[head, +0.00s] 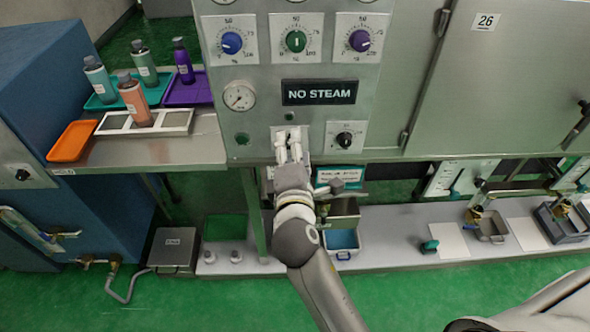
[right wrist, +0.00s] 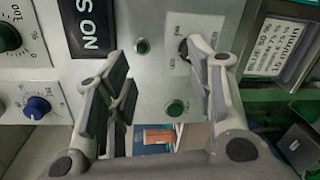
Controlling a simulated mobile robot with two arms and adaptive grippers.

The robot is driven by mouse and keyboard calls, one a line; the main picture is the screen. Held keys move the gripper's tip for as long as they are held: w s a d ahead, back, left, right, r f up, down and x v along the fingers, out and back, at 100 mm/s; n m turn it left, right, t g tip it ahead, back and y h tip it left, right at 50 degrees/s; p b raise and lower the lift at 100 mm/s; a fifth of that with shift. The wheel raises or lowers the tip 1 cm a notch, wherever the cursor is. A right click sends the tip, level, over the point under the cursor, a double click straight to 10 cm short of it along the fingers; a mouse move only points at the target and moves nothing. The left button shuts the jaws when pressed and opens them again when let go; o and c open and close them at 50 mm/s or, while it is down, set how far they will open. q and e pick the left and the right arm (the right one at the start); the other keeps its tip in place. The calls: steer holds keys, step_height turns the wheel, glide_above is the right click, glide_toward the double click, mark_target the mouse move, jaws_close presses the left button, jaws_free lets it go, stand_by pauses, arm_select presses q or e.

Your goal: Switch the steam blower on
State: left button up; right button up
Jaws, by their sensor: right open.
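A steel panel (head: 262,64) carries a black sign (head: 319,92) reading NO STEAM. Below it, a small white plate (head: 276,131) is mostly covered by my right gripper (head: 290,140) in the head view. In the right wrist view that plate (right wrist: 205,32) bears a dark switch (right wrist: 183,48), close beside one finger; its lettering is too small to read. My right gripper (right wrist: 168,65) is open and empty, its fingers spread in front of the panel. Contact with the switch cannot be told. A second plate with a black knob (head: 344,140) sits to the right. My left gripper is out of view.
Three dials with blue (head: 231,43), green (head: 296,41) and purple (head: 359,41) knobs sit above, and a gauge (head: 239,96) at left. Several bottles (head: 133,98) stand on the left shelf.

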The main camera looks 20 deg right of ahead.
steer(key=shift+f+v, duration=0.15)
steer(key=shift+v, duration=1.3)
steer(key=shift+f+v, duration=0.1)
steer(key=shift+v, duration=1.4)
steer(key=shift+d, duration=0.1)
steer(key=shift+p, duration=0.3)
steer(key=n+t+p, duration=0.1)
steer(key=n+p, duration=0.6)
steer(key=n, duration=0.4)
glide_toward(290, 145)
steer(key=p+x, duration=0.2)
steer(key=x, duration=0.6)
steer(key=shift+w+d+p, duration=0.15)
steer(key=shift+w+p, duration=0.15)
steer(key=shift+p, duration=0.05)
